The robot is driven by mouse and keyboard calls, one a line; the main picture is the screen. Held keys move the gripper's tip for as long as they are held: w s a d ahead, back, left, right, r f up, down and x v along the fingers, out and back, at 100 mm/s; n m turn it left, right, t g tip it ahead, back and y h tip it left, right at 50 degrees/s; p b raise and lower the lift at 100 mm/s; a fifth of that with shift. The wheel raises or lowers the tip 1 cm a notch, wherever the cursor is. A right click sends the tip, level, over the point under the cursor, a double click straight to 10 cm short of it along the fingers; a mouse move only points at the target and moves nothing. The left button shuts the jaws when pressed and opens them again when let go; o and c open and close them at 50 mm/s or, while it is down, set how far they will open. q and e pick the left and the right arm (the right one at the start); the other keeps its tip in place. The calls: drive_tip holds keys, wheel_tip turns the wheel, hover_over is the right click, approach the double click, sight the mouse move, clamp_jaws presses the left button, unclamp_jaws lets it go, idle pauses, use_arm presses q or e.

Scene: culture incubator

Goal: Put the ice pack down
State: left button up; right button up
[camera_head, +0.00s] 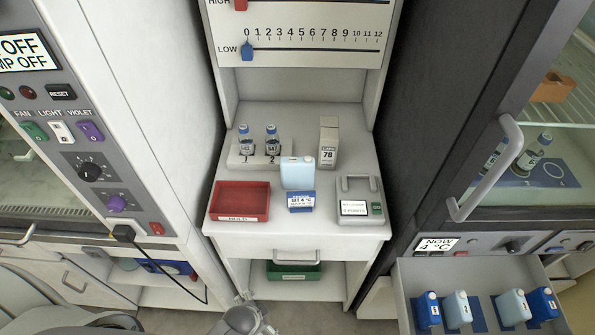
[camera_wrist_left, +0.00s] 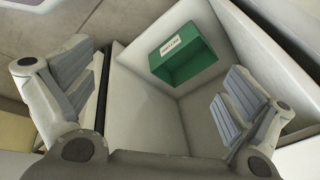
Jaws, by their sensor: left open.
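A light blue ice pack (camera_head: 298,174) with a white cap stands upright on the white counter, behind a small blue-and-white sign (camera_head: 301,201). No gripper touches it. My left gripper (camera_head: 246,312) is low in front of the cabinet, well below and apart from the ice pack. In the left wrist view my left gripper (camera_wrist_left: 160,88) is open, with its fingers wide apart and nothing between them. My right gripper is in neither view.
On the counter (camera_head: 330,222) are a red tray (camera_head: 240,186), bottles in a white rack (camera_head: 240,163), a box (camera_head: 328,142) and a handled case (camera_head: 359,204). A green bin (camera_head: 293,278) sits on the lower shelf. The open drawer (camera_head: 407,300) holds several blue packs.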

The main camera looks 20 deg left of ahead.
use_arm(q)
drive_tip(key=w+r+m+t+y+p, duration=0.1)
drive_tip(key=w+r+m+t, duration=0.3)
drive_tip(key=r, duration=1)
drive_tip(key=w+r+m+y, duration=0.15)
drive_tip(key=w+r, duration=0.35)
drive_tip(key=r, duration=0.9)
drive_tip(key=m+t, duration=0.6)
drive_tip(key=m, duration=1.4)
approach(298, 159)
drive_tip(key=shift+w+d+f+y, duration=0.15)
drive_tip(key=shift+w+y, duration=0.1)
drive_tip(key=shift+w, duration=0.35)
drive_tip(key=shift+w+a+f+y, duration=0.1)
drive_tip(key=shift+w+f+y, duration=0.1)
drive_tip(key=shift+w, duration=0.4)
drive_tip(key=shift+p+x, duration=0.8)
drive_tip(key=shift+x, duration=2.3)
drive_tip(key=shift+s+f, duration=0.15)
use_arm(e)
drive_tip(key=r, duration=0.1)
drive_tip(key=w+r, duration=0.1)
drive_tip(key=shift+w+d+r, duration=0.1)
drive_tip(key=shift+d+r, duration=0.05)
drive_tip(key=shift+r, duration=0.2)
